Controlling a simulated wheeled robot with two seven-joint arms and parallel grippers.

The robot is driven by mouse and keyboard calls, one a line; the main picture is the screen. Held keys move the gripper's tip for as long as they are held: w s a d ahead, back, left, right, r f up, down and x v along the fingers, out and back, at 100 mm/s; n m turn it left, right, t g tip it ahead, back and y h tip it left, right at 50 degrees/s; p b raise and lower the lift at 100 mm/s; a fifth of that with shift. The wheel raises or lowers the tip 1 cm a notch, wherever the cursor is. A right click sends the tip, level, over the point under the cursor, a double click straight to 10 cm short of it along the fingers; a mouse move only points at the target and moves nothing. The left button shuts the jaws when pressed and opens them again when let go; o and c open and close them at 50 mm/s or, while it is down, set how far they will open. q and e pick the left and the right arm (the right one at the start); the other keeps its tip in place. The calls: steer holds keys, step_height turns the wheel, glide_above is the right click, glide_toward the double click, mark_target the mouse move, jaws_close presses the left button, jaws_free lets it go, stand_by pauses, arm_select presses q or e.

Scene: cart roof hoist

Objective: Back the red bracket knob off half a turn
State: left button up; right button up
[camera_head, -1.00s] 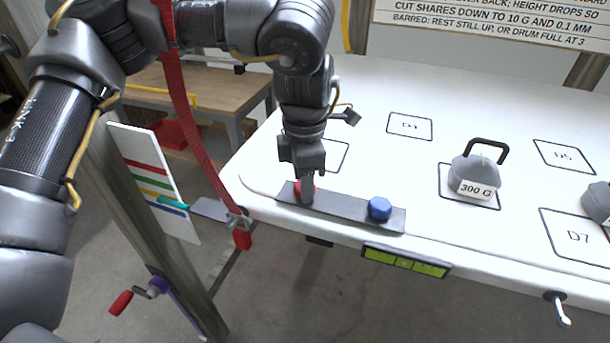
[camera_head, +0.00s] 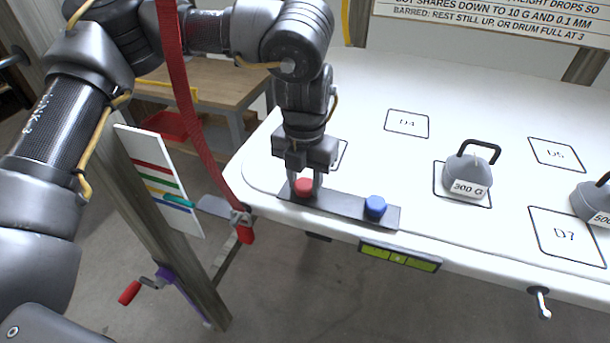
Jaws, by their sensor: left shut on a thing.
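The red knob (camera_head: 303,187) sits at the left end of a dark flat bracket (camera_head: 338,204) along the front edge of the white surface. A blue knob (camera_head: 375,207) stands near the bracket's right end. My left gripper (camera_head: 304,184) points down over the red knob and is shut on it, with its fingers on the knob's sides. The knob's top and front show between and below the fingers. My right gripper is not in view.
A red strap (camera_head: 190,110) hangs left of my left gripper. A 300 G weight (camera_head: 467,175) and another weight (camera_head: 592,200) stand on the white surface (camera_head: 400,170). A green level (camera_head: 399,257) is on its front edge. A red-handled crank (camera_head: 130,292) is at lower left.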

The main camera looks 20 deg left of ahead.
arm_select(q)
steer(key=n, duration=0.3)
steer(key=shift+n, duration=0.3)
steer(key=n+p, duration=0.1)
steer(key=n, duration=1)
steer(key=shift+s+f, duration=0.1)
steer(key=n, duration=0.2)
steer(key=shift+n, duration=0.3)
steer(key=n, duration=0.2)
steer(key=shift+n, duration=0.4)
steer(key=n, duration=0.5)
steer(key=shift+n, duration=1.1)
steer(key=n+b, duration=0.1)
steer(key=n, duration=0.2)
steer(key=shift+f, duration=0.1)
steer(key=shift+n, duration=1.2)
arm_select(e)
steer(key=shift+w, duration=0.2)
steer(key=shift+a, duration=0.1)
